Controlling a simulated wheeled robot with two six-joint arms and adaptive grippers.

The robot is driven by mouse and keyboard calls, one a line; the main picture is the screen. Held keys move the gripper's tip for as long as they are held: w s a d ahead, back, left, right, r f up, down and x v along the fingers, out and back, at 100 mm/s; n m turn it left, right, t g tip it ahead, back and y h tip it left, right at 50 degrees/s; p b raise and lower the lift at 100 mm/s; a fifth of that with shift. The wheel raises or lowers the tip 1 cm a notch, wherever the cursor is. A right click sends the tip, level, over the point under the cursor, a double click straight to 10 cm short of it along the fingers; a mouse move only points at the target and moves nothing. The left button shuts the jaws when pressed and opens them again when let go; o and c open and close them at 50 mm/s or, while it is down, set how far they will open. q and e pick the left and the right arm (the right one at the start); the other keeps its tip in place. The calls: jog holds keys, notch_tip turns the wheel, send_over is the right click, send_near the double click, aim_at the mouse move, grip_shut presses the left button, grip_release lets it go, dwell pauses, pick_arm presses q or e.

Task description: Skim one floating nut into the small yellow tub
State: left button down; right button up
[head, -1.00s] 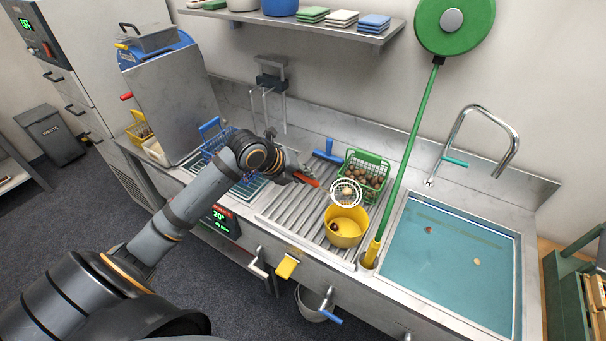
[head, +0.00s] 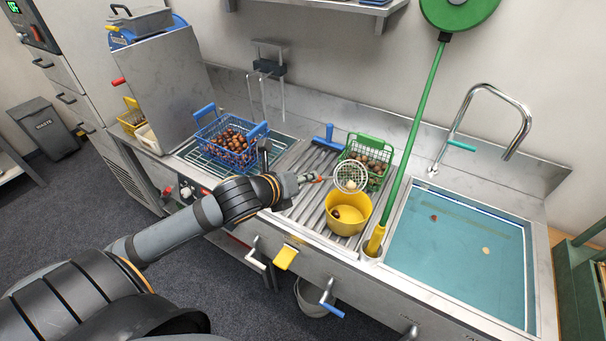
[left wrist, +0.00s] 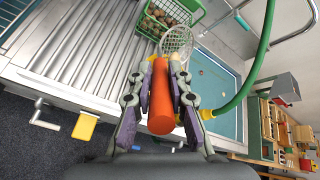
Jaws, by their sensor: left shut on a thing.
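My left gripper (head: 312,177) is shut on the orange handle (left wrist: 162,95) of a wire skimmer. The round white mesh of the skimmer (head: 350,173) is just above and behind the yellow tub (head: 348,222), overlapping its far rim in the head view. A pale nut (head: 350,184) shows at the mesh; whether it lies in it is hard to tell. A dark brown nut (head: 335,213) shows inside the tub. In the blue water basin (head: 450,275) are a brown nut (head: 433,218) and a pale nut (head: 486,251). My right gripper is not in view.
A green basket of nuts (head: 368,141) stands close behind the skimmer. A green pole with a yellow foot (head: 376,240) stands between tub and basin. A blue basket of nuts (head: 203,130) is on the left. A tap (head: 520,140) arches over the basin.

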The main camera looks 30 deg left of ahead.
pick_arm(q)
jog(key=shift+s+d+r+t+p, duration=0.2)
jog(key=shift+s+t+p, duration=0.2)
jog(key=shift+s+p, duration=0.45)
jog(key=shift+d+f+b, duration=0.2)
jog(key=shift+f+b, duration=0.1)
jog(key=shift+f, duration=0.3)
jog(key=shift+s+d+f+m+t+y+b, duration=0.2)
jog(key=shift+s+d+f+m+t+b, duration=0.15)
jog(key=shift+s+f+t, duration=0.2)
jog(key=shift+s+d+f+m+t+y+b, duration=0.2)
jog(key=shift+s+f+m+t+b, duration=0.1)
jog(key=shift+s+t+b, duration=0.3)
jog(key=shift+s+d+f+m+t+y+b, duration=0.2)
jog(key=shift+s+d+f+m+t+b, duration=0.2)
jog(key=shift+t, duration=0.25)
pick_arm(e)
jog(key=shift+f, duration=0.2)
pick_arm(q)
jog(key=shift+a, duration=0.1)
